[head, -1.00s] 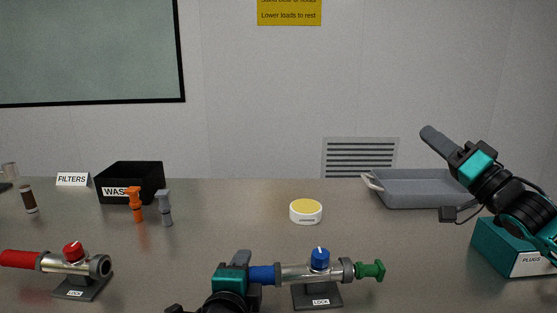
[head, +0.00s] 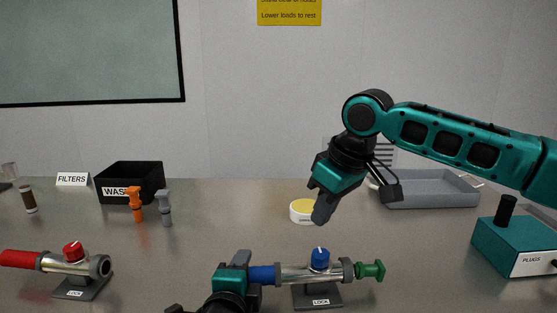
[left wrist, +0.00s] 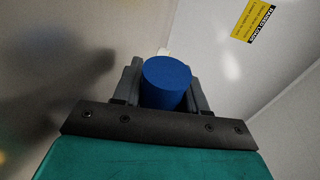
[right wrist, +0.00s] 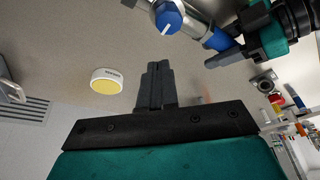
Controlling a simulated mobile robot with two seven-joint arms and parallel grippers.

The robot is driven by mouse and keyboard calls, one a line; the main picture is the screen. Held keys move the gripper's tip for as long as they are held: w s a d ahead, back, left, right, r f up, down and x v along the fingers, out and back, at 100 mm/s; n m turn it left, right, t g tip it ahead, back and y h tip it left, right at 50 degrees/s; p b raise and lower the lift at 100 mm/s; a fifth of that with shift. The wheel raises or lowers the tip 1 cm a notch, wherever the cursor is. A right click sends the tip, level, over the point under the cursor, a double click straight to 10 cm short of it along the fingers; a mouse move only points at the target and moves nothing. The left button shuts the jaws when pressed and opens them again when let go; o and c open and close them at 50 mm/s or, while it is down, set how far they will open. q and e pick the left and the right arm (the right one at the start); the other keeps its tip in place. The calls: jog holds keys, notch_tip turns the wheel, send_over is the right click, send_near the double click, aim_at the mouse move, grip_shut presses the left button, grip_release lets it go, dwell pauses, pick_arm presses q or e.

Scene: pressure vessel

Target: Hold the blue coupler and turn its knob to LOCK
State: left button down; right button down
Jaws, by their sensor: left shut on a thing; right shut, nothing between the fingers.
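The blue coupler (head: 295,273) is a metal tube with a blue end at left, a green plug (head: 370,270) at right and a blue knob (head: 320,259) on top. It sits on a dark stand (head: 316,298) labelled LOCK. My left gripper (head: 252,272) is shut on its blue end (left wrist: 166,82). My right gripper (head: 322,210) is shut and empty, pointing down above and behind the knob, apart from it. In the right wrist view the knob (right wrist: 168,20) shows a white mark, beyond the closed fingers (right wrist: 155,82).
A red coupler (head: 72,262) stands at left. A white and yellow disc (head: 300,211) lies behind my right gripper. A black waste bin (head: 128,182), orange and grey pieces, a grey tray (head: 430,190) and a teal PLUGS box (head: 515,245) stand around.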

aim_at(320, 258)
jog(key=s+d+r+n+g+h, duration=0.1)
jog(key=s+n+g+h, duration=0.1)
jog(key=s+h, duration=0.15)
notch_tip(320, 258, down, 7)
jog(key=s, duration=0.1)
jog(key=shift+s+d+r+n+g+y, duration=0.15)
jog(key=shift+s+d+n+g+y, duration=0.15)
jog(key=shift+s+n+y, duration=0.1)
jog(key=shift+a, duration=0.15)
jog(key=shift+w, duration=0.2)
dwell(0.5)
jog(key=shift+w+d, duration=0.8)
jog(key=shift+w, duration=0.5)
jog(key=shift+s+a+r, duration=0.1)
jog(key=shift+s, duration=0.05)
